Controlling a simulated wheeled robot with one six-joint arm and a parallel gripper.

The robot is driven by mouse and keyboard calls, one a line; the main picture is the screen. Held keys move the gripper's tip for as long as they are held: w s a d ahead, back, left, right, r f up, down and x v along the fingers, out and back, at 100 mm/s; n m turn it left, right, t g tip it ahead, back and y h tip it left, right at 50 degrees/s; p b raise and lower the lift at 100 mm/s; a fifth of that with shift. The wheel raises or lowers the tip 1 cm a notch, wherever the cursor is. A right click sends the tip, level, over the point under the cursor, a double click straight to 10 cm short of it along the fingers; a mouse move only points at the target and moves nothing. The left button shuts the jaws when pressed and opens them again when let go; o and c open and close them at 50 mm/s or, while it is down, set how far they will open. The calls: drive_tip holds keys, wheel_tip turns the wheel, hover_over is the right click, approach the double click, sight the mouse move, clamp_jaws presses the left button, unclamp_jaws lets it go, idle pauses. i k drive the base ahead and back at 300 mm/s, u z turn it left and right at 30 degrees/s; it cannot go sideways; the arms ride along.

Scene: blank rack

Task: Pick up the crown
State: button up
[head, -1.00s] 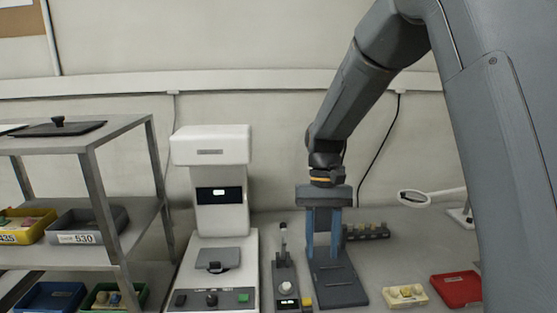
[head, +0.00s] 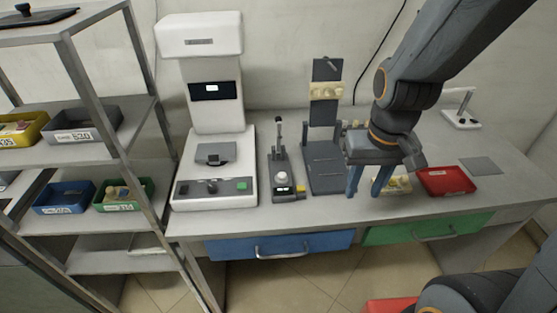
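I cannot single out a crown for sure; it may be a small part of the pale cream dental model (head: 399,184) on the bench. That model lies beside the red tray, partly hidden behind my gripper's right finger. My gripper (head: 367,190) points down with its two blue fingers apart. Nothing shows between them. The fingers are just left of and in front of the model in the picture; I cannot tell their height above the bench. Another cream piece (head: 326,90) sits on the upright plate of the dark stand (head: 324,168).
A red tray (head: 446,182) and a flat grey pad (head: 481,166) lie to the right. A small device (head: 283,180) and a white machine (head: 214,150) stand left. A metal shelf rack (head: 102,95) with bins is at far left.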

sight(282, 176)
drive_tip(key=u, duration=0.55)
drive_tip(key=k, duration=1.25)
drive_tip(key=u, duration=0.75)
drive_tip(key=i, duration=1.25)
drive_tip(key=z, duration=1.2)
drive_tip(key=i, duration=0.5)
drive_tip(key=z, duration=0.5)
